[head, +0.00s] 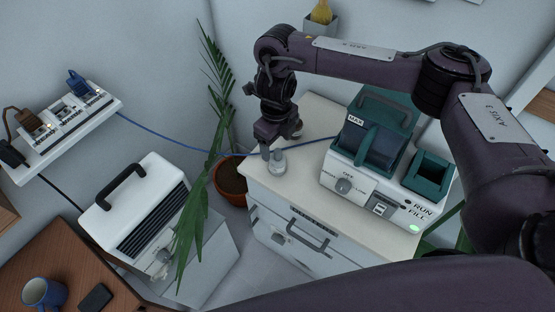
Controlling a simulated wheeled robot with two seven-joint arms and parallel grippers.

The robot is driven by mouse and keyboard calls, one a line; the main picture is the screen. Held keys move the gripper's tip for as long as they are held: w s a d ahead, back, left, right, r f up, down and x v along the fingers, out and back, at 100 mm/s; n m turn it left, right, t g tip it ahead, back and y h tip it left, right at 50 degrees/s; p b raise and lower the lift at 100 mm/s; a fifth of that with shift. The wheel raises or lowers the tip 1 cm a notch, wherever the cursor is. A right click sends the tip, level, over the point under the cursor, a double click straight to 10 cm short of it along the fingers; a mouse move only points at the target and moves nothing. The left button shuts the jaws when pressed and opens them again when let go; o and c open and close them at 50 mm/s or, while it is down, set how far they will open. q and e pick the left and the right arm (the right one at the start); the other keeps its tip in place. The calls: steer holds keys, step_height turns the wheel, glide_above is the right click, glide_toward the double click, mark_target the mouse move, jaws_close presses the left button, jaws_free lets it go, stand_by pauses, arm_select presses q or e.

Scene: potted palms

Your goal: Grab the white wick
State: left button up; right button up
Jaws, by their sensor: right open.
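I cannot make out a white wick for certain. My right gripper (273,157) points down over the left back part of a pale cabinet top (301,190), with its jaws open. A small pale grey piece (277,168) shows right at its fingertips; I cannot tell whether it is a separate thing or whether they touch it. My left gripper is out of view.
A blue cable (180,145) runs from the power strip (62,130) past my right gripper towards the machine. A potted palm (229,180) stands left of the cabinet. A white heater-like box (135,215), a blue mug (42,293) and a phone-like dark slab (95,298) are lower left.

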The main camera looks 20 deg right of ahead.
mark_target(278, 150)
steer(key=f, duration=0.3)
steer(key=shift+w+d+f, duration=0.15)
steer(key=shift+d+f, duration=0.1)
steer(key=shift+f, duration=0.9)
steer(key=c, duration=0.8)
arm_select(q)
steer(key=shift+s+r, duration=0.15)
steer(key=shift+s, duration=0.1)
arm_select(e)
steer(key=c, duration=0.5)
steer(key=shift+w+r, duration=0.1)
steer(key=shift+r, duration=0.05)
steer(key=shift+c, duration=0.2)
